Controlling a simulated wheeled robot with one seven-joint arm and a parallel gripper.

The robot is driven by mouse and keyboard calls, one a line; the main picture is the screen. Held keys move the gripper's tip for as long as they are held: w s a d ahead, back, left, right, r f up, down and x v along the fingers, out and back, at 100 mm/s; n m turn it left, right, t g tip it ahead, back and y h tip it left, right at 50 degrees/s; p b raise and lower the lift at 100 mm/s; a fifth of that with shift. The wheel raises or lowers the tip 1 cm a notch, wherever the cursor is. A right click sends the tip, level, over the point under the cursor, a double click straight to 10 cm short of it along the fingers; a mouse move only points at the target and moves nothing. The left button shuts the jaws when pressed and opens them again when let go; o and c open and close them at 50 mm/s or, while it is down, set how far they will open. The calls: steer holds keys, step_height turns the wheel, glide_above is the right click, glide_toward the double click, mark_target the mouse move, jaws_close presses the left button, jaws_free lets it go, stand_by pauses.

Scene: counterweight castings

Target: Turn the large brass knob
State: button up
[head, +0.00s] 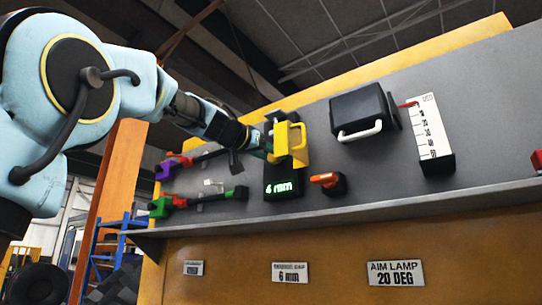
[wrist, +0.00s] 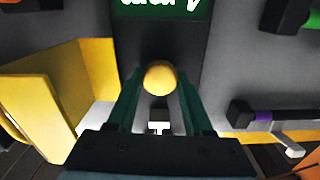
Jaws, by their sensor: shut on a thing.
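The brass knob (wrist: 160,77) is a round golden ball end between the two teal fingers of my gripper (wrist: 157,98) in the wrist view. The gripper is shut on it. In the head view my gripper (head: 262,148) reaches the panel just left of a yellow bracket-like handle (head: 291,143), and I cannot make out the knob there. A dark box below, with a green lit display (head: 280,188), reads "4 mm". The lit display (wrist: 160,6) also shows at the top of the wrist view.
The yellow handle (wrist: 62,92) stands close beside my gripper. Purple-ended (head: 168,170) and green-ended levers (head: 160,207) are to the left. An orange knob (head: 325,180), a black box with a white handle (head: 362,112) and a scale (head: 430,135) are to the right. Plates below read "6 mm" (head: 290,272) and "20 DEG" (head: 396,273).

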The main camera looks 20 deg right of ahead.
jaws_close()
steer(key=n+b, duration=0.1)
steer(key=n, duration=0.4)
steer(key=shift+b, duration=0.4)
steer(key=n, duration=0.6)
steer(key=shift+n, duration=0.4)
steer(key=n+p, duration=0.1)
steer(key=n, duration=0.5)
steer(key=n+p, duration=0.1)
steer(key=n, duration=0.3)
steer(key=shift+n+p, duration=0.55)
steer(key=shift+n, duration=0.55)
